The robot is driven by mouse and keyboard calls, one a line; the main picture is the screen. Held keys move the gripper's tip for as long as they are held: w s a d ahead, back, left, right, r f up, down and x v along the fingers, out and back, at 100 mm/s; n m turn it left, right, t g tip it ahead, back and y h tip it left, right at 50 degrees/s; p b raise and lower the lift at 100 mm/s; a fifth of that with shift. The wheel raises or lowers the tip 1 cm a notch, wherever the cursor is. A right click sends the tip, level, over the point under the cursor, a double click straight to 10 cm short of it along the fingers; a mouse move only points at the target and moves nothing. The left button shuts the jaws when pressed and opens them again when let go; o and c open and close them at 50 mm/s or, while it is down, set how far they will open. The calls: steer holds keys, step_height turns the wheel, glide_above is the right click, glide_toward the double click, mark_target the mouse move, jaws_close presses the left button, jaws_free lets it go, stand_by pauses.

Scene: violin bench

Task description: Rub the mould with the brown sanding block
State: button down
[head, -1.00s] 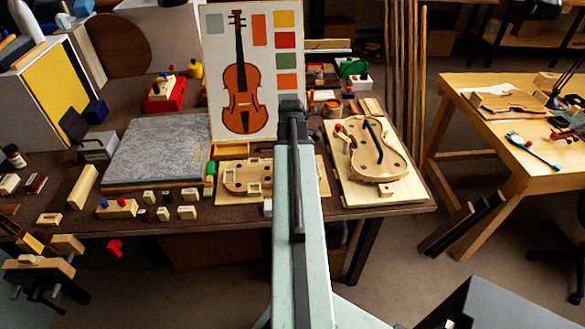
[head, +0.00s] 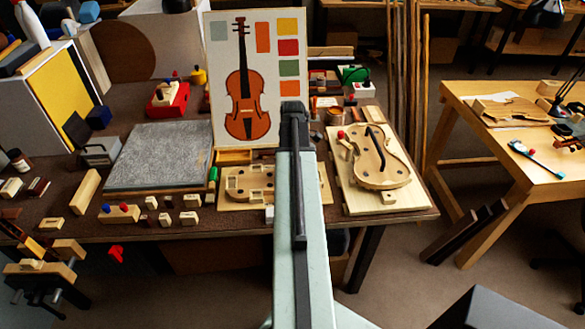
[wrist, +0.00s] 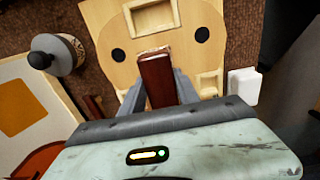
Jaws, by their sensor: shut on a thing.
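The mould (head: 250,187), a pale wooden plate with cut-outs and dark round holes, lies on the bench left of my arm in the head view. My arm hides its right part. It also fills the top of the wrist view (wrist: 190,38). My gripper (wrist: 158,92) is shut on the brown sanding block (wrist: 156,80), a dark red-brown bar between its grey fingers. The block appears over the mould's surface. Whether it touches the mould I cannot tell. The head view hides the gripper behind my arm.
A violin body on a pale board (head: 385,205) lies right of my arm. A grey slab (head: 160,155) and several small blocks lie to the left. A violin poster (head: 218,95) stands behind. In the wrist view, a white block (wrist: 245,86) and a round jar (wrist: 58,53) flank the mould.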

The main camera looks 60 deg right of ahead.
steer(key=shift+s+a, duration=1)
steer(key=shift+a, duration=0.2)
steer(key=shift+d+r, duration=0.1)
step_height(320, 180, up, 6)
steer(key=p, duration=0.6)
step_height(320, 180, up, 3)
steer(key=p, duration=0.3)
